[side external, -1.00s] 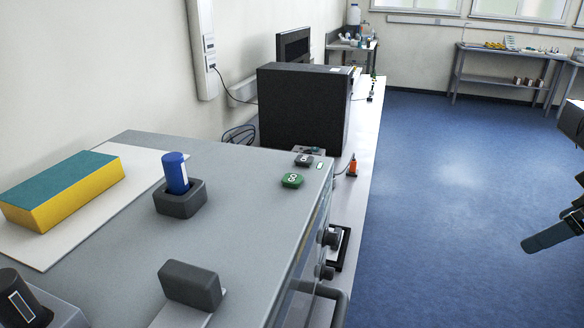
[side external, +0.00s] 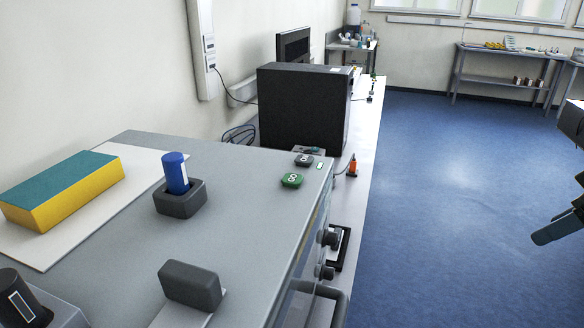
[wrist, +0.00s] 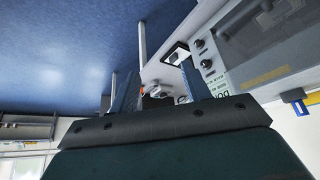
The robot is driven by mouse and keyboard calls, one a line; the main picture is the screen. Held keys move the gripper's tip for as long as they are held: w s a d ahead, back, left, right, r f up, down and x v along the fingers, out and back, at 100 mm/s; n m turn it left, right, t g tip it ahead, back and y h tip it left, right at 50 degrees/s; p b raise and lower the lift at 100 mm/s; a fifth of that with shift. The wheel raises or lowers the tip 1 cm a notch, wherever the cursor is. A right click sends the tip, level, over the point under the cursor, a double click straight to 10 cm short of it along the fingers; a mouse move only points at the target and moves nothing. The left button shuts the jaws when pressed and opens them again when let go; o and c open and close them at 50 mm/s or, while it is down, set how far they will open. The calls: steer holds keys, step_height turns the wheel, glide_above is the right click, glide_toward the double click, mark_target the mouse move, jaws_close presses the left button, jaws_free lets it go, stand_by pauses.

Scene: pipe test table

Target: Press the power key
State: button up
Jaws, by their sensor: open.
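Two small keys sit on the grey top of the equipment in the side external view, near its right edge: a green key (side external: 292,180) with a white mark and a dark grey key (side external: 304,160) behind it. I cannot tell from the marks which is the power key. My gripper (side external: 556,230) is at the far right edge, partly cut off, over the floor and well away from both keys. In the wrist view my gripper (wrist: 158,88) shows two spread blue-grey fingers with nothing held between them.
A blue-capped cylinder (side external: 177,178) stands in a dark holder on the equipment top (side external: 235,215). A yellow and teal block (side external: 65,190) lies at left. A dark block (side external: 190,286) is in front. A black box (side external: 303,108) stands behind. Knobs (side external: 328,237) project from the front.

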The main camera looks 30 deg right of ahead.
jaws_close()
stand_by(1.3)
